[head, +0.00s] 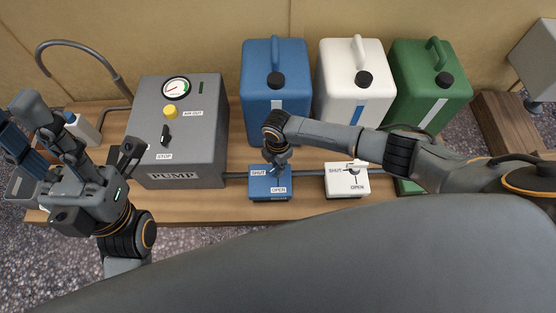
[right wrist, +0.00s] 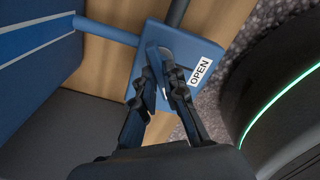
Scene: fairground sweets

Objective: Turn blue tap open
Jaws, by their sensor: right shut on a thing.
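The blue tap (head: 256,190) is a small blue block on the pipe, with a SHUT label at its upper left and an OPEN label at its lower right. My right gripper (head: 277,170) reaches down onto it from above. In the right wrist view my right gripper's fingers (right wrist: 166,90) are shut on the tap's lever, beside the OPEN label on the blue block (right wrist: 152,33). The fingers hide most of the lever, so its exact angle is unclear. My left gripper (head: 28,125) is at the far left, away from the tap; its jaw gap is unclear.
A grey pump box (head: 205,130) stands left of the tap. Blue (head: 290,60), white (head: 340,60) and green (head: 410,65) canisters stand behind. A white tap (head: 335,187) sits close on the right, below my right arm. The wooden table's (head: 180,205) front edge is near.

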